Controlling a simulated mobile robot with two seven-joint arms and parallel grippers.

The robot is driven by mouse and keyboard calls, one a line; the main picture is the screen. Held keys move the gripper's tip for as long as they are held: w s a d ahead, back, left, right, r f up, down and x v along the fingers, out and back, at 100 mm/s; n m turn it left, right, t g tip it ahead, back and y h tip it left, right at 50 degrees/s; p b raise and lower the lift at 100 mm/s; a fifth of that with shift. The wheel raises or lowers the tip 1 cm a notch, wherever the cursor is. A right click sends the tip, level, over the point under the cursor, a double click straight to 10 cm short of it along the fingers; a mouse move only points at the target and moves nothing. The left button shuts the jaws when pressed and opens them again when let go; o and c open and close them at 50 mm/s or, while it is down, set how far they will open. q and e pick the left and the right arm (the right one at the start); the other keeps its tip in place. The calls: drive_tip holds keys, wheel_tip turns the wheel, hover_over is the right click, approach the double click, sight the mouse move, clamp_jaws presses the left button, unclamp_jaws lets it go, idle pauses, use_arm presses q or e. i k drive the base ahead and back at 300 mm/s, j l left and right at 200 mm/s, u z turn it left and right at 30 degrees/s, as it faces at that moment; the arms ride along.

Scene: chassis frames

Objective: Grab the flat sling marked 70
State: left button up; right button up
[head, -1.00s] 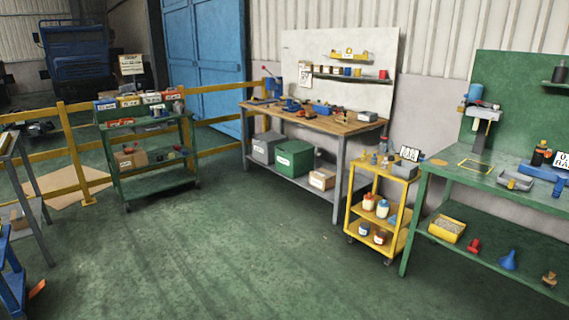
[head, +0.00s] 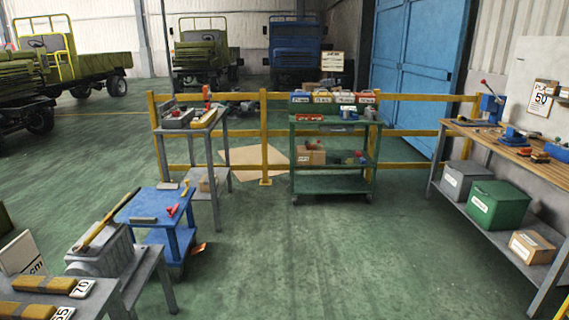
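A folded yellow-brown flat sling (head: 42,284) lies on a grey table at the lower left of the head view. A white tag reading 70 (head: 82,288) is at its right end. A second similar sling (head: 20,310) lies in front of it, partly cut off by the bottom edge, beside a tag that seems to read 55 (head: 62,313). Neither of my grippers is in view.
A grey box-like block with a yellow bar (head: 100,255) stands behind the slings. A blue cart (head: 155,207) and a grey table (head: 196,121) stand beyond. A green trolley (head: 334,184) and a workbench (head: 500,143) are farther right. The middle floor is clear.

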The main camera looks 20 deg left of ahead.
sight(48, 283)
drive_tip(key=i+j+u, duration=0.1)
drive_tip(key=i+u, duration=0.25)
drive_tip(key=i, duration=0.4)
drive_tip(key=i+l+u, duration=0.1)
drive_tip(key=i+u, duration=0.25)
drive_tip(key=i, duration=0.4)
drive_tip(key=i+u, duration=0.7)
drive_tip(key=i, duration=0.2)
drive_tip(key=i+l+u, duration=0.3)
drive_tip(key=i, duration=0.15)
drive_tip(key=j, duration=0.1)
